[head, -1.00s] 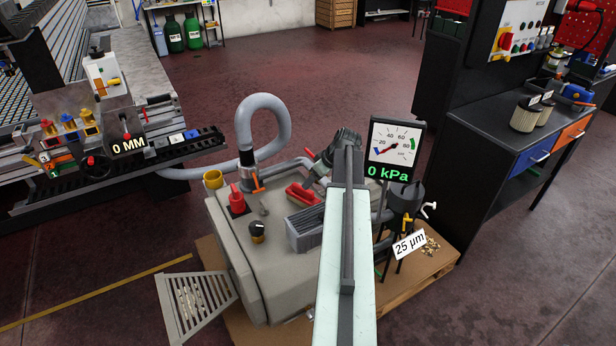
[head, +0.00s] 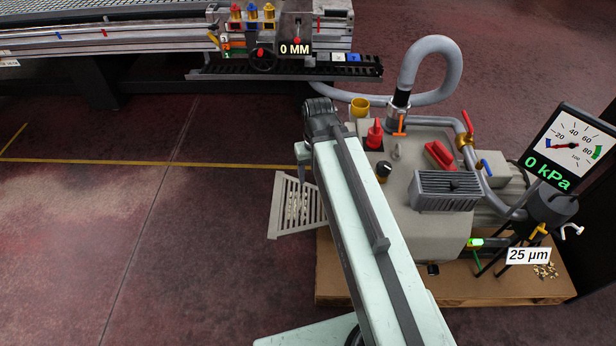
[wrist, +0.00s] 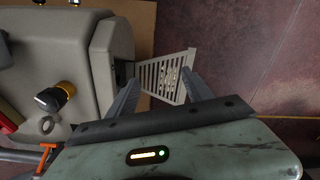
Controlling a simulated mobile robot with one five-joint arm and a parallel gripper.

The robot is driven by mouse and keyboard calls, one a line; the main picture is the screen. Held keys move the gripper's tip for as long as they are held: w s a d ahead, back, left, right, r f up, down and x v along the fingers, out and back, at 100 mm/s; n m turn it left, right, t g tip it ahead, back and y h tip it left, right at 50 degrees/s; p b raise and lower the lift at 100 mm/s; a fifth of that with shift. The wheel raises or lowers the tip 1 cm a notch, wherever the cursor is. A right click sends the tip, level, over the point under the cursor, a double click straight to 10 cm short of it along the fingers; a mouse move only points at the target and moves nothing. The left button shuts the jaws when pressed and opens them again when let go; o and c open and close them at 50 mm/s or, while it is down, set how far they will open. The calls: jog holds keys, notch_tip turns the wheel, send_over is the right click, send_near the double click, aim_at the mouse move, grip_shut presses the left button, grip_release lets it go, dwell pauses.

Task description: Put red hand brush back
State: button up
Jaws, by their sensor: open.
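The red hand brush (head: 440,155) appears to be the red, elongated piece lying on top of the grey pump housing (head: 425,210) in the head view. Part of a red thing, probably the same brush, shows at the left edge of the wrist view (wrist: 7,123). My gripper (wrist: 159,78) is open and empty, with its two fingers apart above the slatted grate (wrist: 165,77). The grate also shows in the head view (head: 298,205), left of the housing. My gripper is well to the left of the brush; my arm mostly hides the fingers in the head view.
A gauge (head: 572,145) reading 0 kPa stands right. Open floor lies left.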

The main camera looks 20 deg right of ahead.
jog(key=shift+s+a, duration=0.25)
jog(key=shift+a, duration=0.35)
jog(key=shift+s+a, duration=0.2)
jog(key=shift+a, duration=0.35)
notch_tip(320, 180, up, 13)
jog(key=p, duration=1.3)
jog(key=shift+f, duration=0.1)
